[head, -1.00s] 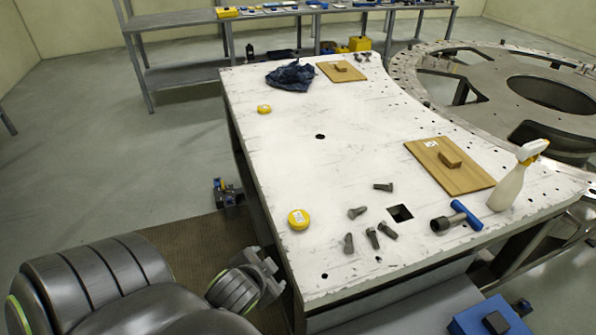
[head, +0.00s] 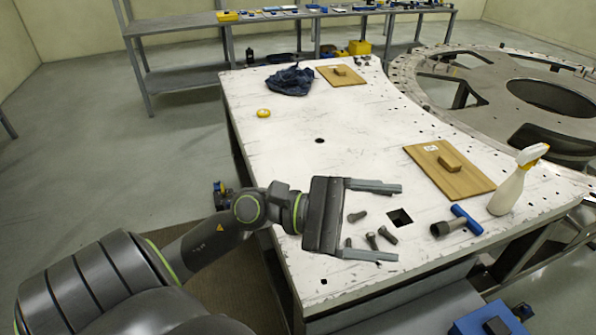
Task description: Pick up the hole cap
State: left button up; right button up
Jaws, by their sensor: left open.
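Two wooden boards, each with a small block handle on top, lie flat on the white table; they look like hole caps. The nearer board (head: 466,181) is at the right of the table and the farther board (head: 341,75) is at the back. My left gripper (head: 386,221) is open and empty, above the near part of the table, left of and nearer than the near board. Its fingers point right, with several bolts (head: 371,240) seen between and below them. The gripper's body hides part of the table's left side. My right gripper is not in view.
A dark cloth (head: 290,80) and a yellow tin (head: 263,113) are farther back. The table's middle is clear.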

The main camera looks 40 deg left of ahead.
pick_arm(q)
jog(key=w+a+f+m+g+y, duration=0.1)
jog(key=a+f+m+g+y, duration=0.4)
jog(key=f+m+y, duration=0.45)
jog(key=w+a+m+y, duration=0.25)
jog(key=a+y, duration=0.75)
jog(key=a, duration=0.6)
jog(key=shift+m, duration=0.4)
jog(key=shift+s+b+x, duration=0.15)
jog(key=shift+b+x, duration=1.85)
jog(key=shift+x, duration=0.05)
jog(key=shift+s+b+x, duration=0.15)
jog(key=shift+b+x, duration=1.8)
jog(key=shift+x, duration=0.05)
jog(key=shift+s+b+x, duration=0.15)
jog(key=shift+b+x, duration=1.85)
jog(key=shift+x, duration=0.05)
jog(key=b+x, duration=0.4)
jog(key=b, duration=0.1)
jog(key=shift+s+f, duration=0.2)
jog(key=shift+f, duration=0.15)
jog(key=shift+w+a+f+b, duration=0.1)
jog(key=shift+w+f+b, duration=0.15)
jog(key=shift+f+b, duration=0.2)
jog(key=shift+r, duration=0.1)
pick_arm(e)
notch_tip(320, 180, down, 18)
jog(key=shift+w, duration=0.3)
